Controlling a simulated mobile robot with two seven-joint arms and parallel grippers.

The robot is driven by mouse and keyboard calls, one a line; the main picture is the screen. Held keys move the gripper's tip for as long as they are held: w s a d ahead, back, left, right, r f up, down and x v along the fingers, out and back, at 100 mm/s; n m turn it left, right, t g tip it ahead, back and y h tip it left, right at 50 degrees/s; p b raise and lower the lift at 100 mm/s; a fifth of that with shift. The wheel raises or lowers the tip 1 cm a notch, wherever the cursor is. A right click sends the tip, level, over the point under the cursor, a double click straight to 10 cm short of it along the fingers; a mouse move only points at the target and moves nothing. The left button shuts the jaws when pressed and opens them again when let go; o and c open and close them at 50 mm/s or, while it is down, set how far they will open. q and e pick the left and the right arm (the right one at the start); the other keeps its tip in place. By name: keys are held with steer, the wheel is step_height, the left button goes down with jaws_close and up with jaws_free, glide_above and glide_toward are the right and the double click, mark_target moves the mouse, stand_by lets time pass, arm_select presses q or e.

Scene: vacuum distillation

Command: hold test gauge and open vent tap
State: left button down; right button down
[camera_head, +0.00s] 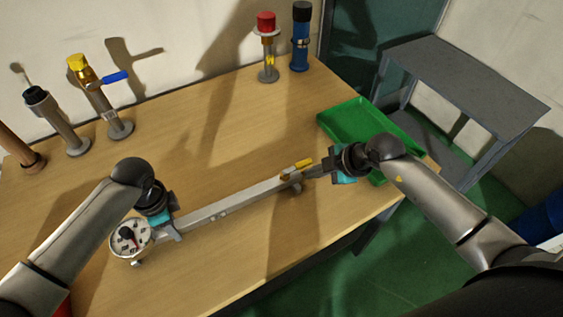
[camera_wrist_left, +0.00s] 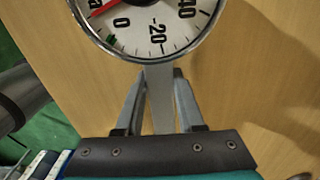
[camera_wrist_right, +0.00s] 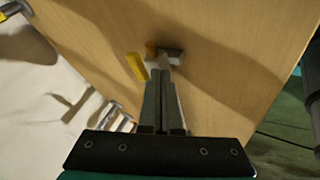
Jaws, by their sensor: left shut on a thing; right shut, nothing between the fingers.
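The test gauge (camera_head: 131,236) has a round white dial with a red pointer and lies at the left end of a long grey metal bar (camera_head: 235,202) on the table. Its dial also fills the top of the left wrist view (camera_wrist_left: 150,22). My left gripper (camera_head: 172,232) is shut on the gauge's stem (camera_wrist_left: 159,95) just below the dial. The vent tap (camera_head: 298,166) with a yellow lever is at the bar's right end; the yellow lever also shows in the right wrist view (camera_wrist_right: 136,67). My right gripper (camera_head: 308,174) is shut and empty, its tips close beside the tap; contact is unclear.
A green tray (camera_head: 349,119) lies behind my right gripper. Upright fittings stand at the back: a yellow-topped valve with blue lever (camera_head: 97,88), a dark-capped one (camera_head: 55,120), a red-topped one (camera_head: 267,45) and a blue cylinder (camera_head: 300,37).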

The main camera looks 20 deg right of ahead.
steer(key=shift+s+d, duration=0.1)
steer(key=shift+s, duration=0.35)
steer(key=s, duration=0.3)
steer(key=shift+s+d, duration=0.1)
steer(key=shift+d, duration=0.25)
steer(key=w+v, duration=0.1)
steer(key=v, duration=0.8)
steer(key=shift+s+d+r, duration=0.2)
steer(key=shift+d+r, duration=0.25)
steer(key=shift+d, duration=0.1)
arm_select(q)
steer(key=shift+c, duration=2.2)
jaws_free()
steer(key=shift+r, duration=0.15)
step_height(320, 180, up, 12)
